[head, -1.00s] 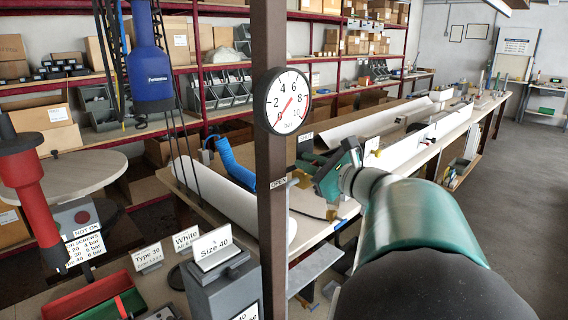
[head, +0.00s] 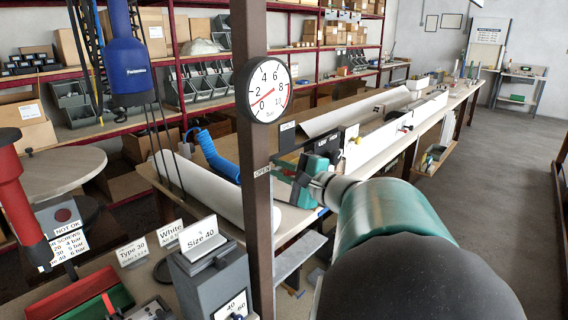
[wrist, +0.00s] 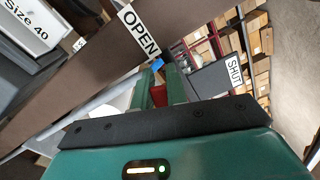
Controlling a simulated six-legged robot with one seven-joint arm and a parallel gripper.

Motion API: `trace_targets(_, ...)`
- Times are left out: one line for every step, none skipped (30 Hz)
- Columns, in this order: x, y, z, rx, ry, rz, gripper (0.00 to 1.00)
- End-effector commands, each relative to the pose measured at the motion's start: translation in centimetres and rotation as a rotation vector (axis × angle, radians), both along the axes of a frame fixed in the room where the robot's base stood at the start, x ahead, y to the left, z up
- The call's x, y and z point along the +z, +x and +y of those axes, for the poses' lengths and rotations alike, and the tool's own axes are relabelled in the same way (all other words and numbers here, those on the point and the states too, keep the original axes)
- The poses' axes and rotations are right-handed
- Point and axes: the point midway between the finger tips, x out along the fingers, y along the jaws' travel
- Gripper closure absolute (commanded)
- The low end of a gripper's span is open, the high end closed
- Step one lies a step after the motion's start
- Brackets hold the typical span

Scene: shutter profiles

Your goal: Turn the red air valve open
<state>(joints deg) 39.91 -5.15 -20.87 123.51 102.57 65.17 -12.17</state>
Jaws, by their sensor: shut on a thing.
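The red air valve's handle (wrist: 159,94) shows in the wrist view as a small red piece between the two green fingers of my gripper (wrist: 159,90). My gripper is shut on it, with a finger on each side. In the head view my gripper (head: 287,174) is at the brown post, beside the OPEN label; the valve is hidden there. The OPEN label (wrist: 140,32) is on the post and the SHUT label (wrist: 235,70) on a dark plate to the right in the wrist view. The gauge (head: 264,89) has its needle near the low end.
The brown post (head: 253,45) stands close to my gripper. A long bench with white profiles (head: 360,110) runs behind it. A grey box with a Size 40 sign (head: 205,236) stands at lower left. Open floor (head: 490,200) lies to the right.

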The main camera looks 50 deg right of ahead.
Motion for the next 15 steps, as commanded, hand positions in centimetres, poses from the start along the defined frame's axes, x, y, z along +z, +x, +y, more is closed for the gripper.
trace_targets(-0.3, 0.0, 0.2, 0.002, -0.039, -0.001, 1.00)
trace_targets(-0.5, 0.1, 0.2, 0.002, -0.065, -0.002, 1.00)
trace_targets(-0.6, 0.1, 0.3, 0.002, -0.097, -0.004, 1.00)
trace_targets(-0.8, 0.1, 0.4, 0.002, -0.121, -0.004, 1.00)
trace_targets(-0.9, 0.1, 0.4, 0.002, -0.143, -0.005, 1.00)
trace_targets(-1.1, 0.0, 0.4, 0.001, -0.171, -0.005, 1.00)
trace_targets(-1.2, 0.0, 0.4, 0.001, -0.192, -0.006, 1.00)
trace_targets(-1.4, 0.0, 0.5, 0.000, -0.211, -0.006, 1.00)
trace_targets(-1.5, 0.0, 0.5, 0.000, -0.235, -0.007, 1.00)
trace_targets(-1.6, 0.0, 0.5, 0.000, -0.250, -0.007, 1.00)
trace_targets(-1.7, 0.0, 0.5, 0.000, -0.266, -0.008, 1.00)
trace_targets(-1.8, 0.0, 0.6, 0.000, -0.284, -0.008, 1.00)
trace_targets(-1.9, 0.0, 0.6, 0.000, -0.296, -0.009, 1.00)
trace_targets(-1.9, 0.0, 0.6, 0.000, -0.307, -0.009, 1.00)
trace_targets(-2.0, 0.0, 0.6, 0.000, -0.320, -0.009, 1.00)
